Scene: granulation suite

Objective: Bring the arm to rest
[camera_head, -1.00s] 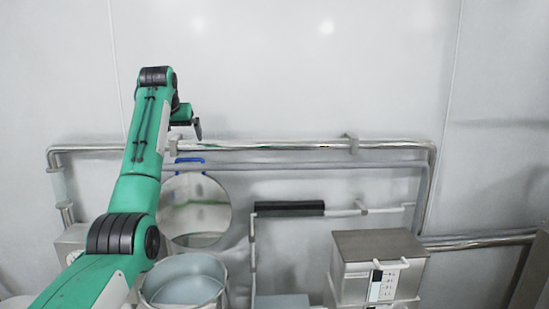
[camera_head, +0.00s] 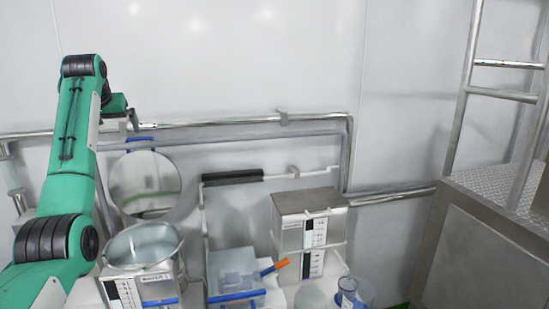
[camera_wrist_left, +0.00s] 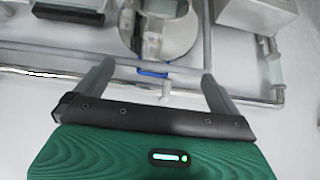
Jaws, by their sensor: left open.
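My left arm (camera_head: 72,150) is green with black joint bands. It comes in from the left of the head view and stands raised, bent at the top. My left gripper (camera_head: 134,120) is small there, in front of the wall near the steel rail. In the left wrist view the two grey fingers of the left gripper (camera_wrist_left: 155,78) are spread apart with nothing between them. My right gripper is not in view.
A steel rail (camera_head: 230,121) runs along the wall. Below are a round disc (camera_head: 145,183), a steel pot (camera_head: 143,247), a clear bin (camera_head: 235,270), a steel box (camera_head: 307,201) and a beaker (camera_head: 347,288). A stepped platform with ladder rails (camera_head: 467,90) stands at right.

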